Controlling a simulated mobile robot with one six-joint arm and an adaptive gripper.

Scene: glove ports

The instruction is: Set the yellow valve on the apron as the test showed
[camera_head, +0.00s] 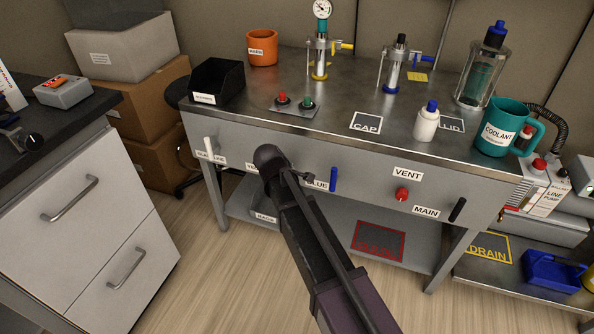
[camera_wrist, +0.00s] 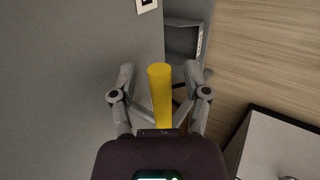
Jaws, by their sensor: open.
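The yellow valve handle (camera_wrist: 161,92) is a plain yellow bar in the wrist view. It stands between the two fingers of my open gripper (camera_wrist: 160,70), with a gap on each side. The grey apron (camera_wrist: 80,60) fills the left of that view. In the head view the apron (camera_head: 360,165) runs along the bench front. My arm covers the yellow handle and my gripper there; only part of a label beginning "YE" (camera_head: 252,167) shows beside it.
A white lever (camera_head: 208,147) is left of my arm on the apron. To the right are a blue lever (camera_head: 333,179), a red VENT knob (camera_head: 402,194) and a black MAIN lever (camera_head: 457,209). A drawer cabinet (camera_head: 80,220) stands at left. Floor (camera_head: 200,270) is clear between.

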